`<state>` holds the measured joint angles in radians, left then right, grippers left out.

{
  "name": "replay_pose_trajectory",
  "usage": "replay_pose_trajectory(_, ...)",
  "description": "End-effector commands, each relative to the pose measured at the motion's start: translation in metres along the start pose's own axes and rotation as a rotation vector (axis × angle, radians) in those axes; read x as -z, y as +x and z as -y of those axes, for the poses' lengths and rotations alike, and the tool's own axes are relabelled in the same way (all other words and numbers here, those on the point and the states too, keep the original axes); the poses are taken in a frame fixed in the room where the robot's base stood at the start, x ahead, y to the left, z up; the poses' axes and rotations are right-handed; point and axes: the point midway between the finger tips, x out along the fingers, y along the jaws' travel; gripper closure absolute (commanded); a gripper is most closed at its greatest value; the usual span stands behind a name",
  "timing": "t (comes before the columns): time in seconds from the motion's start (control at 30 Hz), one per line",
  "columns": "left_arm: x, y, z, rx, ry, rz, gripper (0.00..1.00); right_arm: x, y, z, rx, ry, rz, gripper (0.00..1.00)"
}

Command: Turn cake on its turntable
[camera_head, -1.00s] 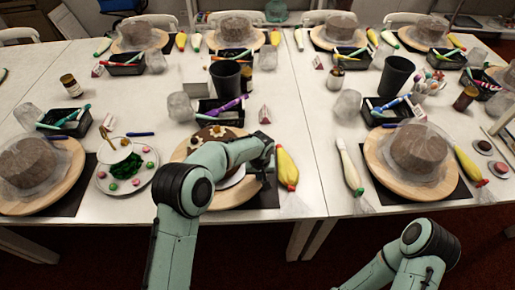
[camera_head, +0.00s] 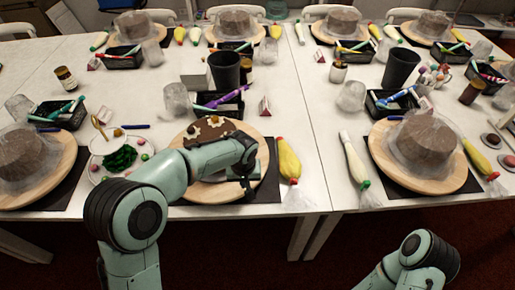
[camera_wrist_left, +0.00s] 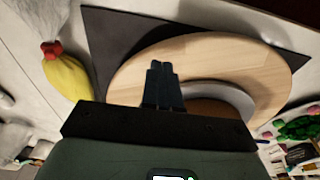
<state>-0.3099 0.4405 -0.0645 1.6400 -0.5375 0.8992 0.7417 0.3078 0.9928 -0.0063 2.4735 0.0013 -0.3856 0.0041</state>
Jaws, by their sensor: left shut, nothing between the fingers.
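The chocolate cake (camera_head: 210,130) with pale flower decorations sits on a round wooden turntable (camera_head: 262,157) at the middle front of the table. My left arm hides much of the cake's near side. My left gripper (camera_head: 246,181) is over the near right part of the turntable. In the left wrist view, the left gripper (camera_wrist_left: 160,68) is shut and empty over the bare wood of the turntable (camera_wrist_left: 215,58). The cake (camera_wrist_left: 210,108) and its silvery board (camera_wrist_left: 235,95) show beside the fingers. Contact with the wood cannot be told. My right gripper is out of view.
A yellow piping bag (camera_head: 289,158) lies just right of the turntable. A plate of colored sweets (camera_head: 143,152) stands close on the left. A black tray with pens (camera_head: 222,103) and a black cup (camera_head: 224,72) stand behind. Other wrapped cakes stand around.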

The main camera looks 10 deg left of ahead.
Motion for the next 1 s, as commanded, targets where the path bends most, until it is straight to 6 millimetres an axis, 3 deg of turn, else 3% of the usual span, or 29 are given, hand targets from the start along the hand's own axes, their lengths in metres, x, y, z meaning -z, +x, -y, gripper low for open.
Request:
replay_pose_trajectory(0.23,-0.012,-0.003,0.018,0.0,-0.004,-0.001,1.0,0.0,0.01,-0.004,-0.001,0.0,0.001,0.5)
replay_pose_trajectory(0.6,-0.022,-0.005,0.1,0.001,-0.004,-0.001,1.0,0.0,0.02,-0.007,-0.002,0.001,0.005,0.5)
replay_pose_trajectory(1.0,-0.023,-0.005,0.108,-0.001,0.0,-0.001,1.0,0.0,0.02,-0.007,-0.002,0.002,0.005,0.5)
